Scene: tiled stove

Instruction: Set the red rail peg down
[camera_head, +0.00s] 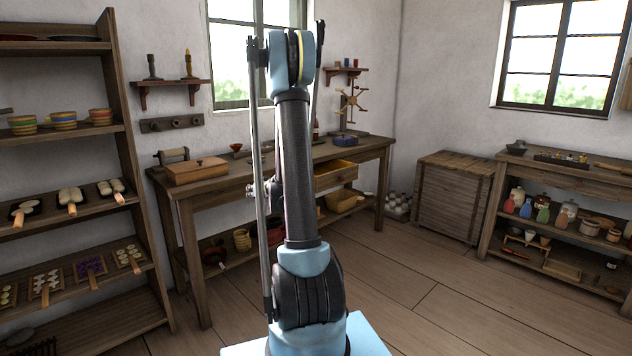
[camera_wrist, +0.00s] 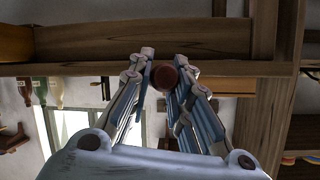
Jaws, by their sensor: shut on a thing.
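In the wrist view my gripper (camera_wrist: 165,65) has its two fingers closed around a dark red, round-ended thing, the red rail peg (camera_wrist: 165,78). Only its round end shows clearly; the rest is hidden between the fingers. In the head view my arm stands upright in front of the long wooden workbench (camera_head: 345,152), and neither the fingers nor the peg can be made out there. A short wooden rail with round pegs (camera_head: 172,124) is on the wall above the left part of the workbench.
A wooden box (camera_head: 197,171) sits on the workbench's left end. A drawer (camera_head: 335,175) stands open at its front. A tall shelf rack (camera_head: 122,75) is at the left, a wooden crate (camera_head: 449,197) and a side table (camera_head: 560,181) at the right. The plank floor at front right is clear.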

